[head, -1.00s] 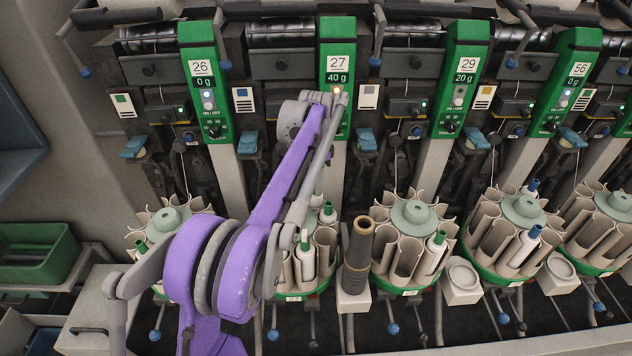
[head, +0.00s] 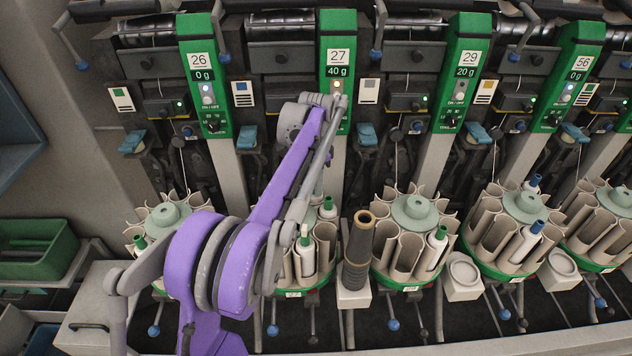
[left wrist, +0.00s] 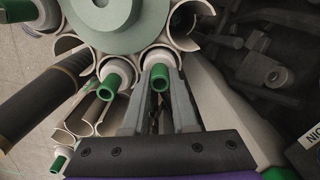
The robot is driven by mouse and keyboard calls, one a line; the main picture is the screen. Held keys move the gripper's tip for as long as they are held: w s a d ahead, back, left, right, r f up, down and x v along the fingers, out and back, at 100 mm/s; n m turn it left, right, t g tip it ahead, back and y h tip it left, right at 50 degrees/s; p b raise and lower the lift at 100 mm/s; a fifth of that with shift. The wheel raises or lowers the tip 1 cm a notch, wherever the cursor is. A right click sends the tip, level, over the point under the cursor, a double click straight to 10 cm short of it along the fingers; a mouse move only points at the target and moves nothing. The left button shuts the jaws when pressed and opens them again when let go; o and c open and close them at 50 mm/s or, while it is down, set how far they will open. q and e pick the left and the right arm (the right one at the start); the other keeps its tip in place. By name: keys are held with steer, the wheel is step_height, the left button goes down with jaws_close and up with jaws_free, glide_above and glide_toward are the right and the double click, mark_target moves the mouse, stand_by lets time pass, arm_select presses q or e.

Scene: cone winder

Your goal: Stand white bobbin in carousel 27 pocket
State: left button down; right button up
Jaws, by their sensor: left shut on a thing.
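The 27 carousel (head: 326,243) is a ring of cream pockets on a green base, below the panel marked 27 (head: 338,65). My purple left arm covers its left part and hub. In the left wrist view the carousel's grey-green hub (left wrist: 117,14) is at the top. My left gripper (left wrist: 160,88) is shut on a white bobbin (left wrist: 158,57) with a green tip, which stands at a cream pocket beside the hub. Its lower end is hidden, so I cannot tell if it is seated. My right gripper is not in view.
Other white bobbins with green tips (left wrist: 113,82) stand close beside the held one. A dark cone (head: 359,250) rises just right of the 27 carousel, near the 29 carousel (head: 404,252). A green bin (head: 38,268) is at the far left.

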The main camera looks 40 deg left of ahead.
arm_select(q)
steer(key=c, duration=0.6)
jaws_free()
step_height(320, 180, up, 11)
steer(key=shift+f+p, duration=0.1)
steer(key=shift+p, duration=0.75)
